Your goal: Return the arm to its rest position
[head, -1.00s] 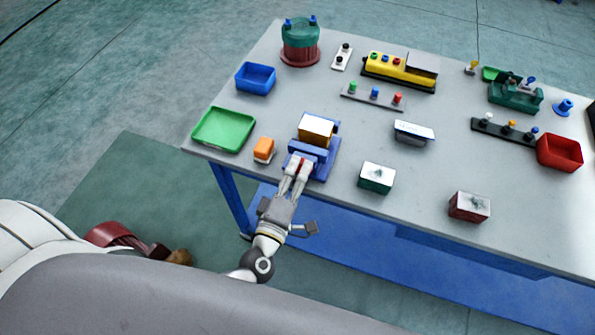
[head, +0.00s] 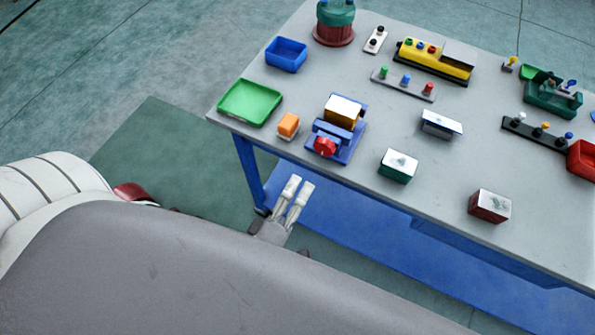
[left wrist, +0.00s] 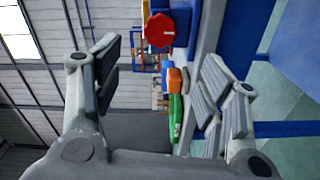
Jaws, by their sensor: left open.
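My left gripper (head: 292,202) is in the head view, off the front edge of the grey table (head: 300,75), with its fingers apart and nothing between them. It stands clear of the blue vise-like fixture (head: 349,153) with a red knob (head: 325,146), which holds a tan block with a pale top (head: 342,112). In the left wrist view, the two fingers (left wrist: 165,95) are spread wide, and the red knob (left wrist: 160,31) shows beyond them. My right gripper is in neither view.
Near the fixture are an orange block (head: 288,124), a green tray (head: 250,103) and a blue bin (head: 286,54). A green-and-white block (head: 397,166) and a red-and-white block (head: 490,206) sit near the front edge. A blue table leg (head: 249,172) stands near my left gripper.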

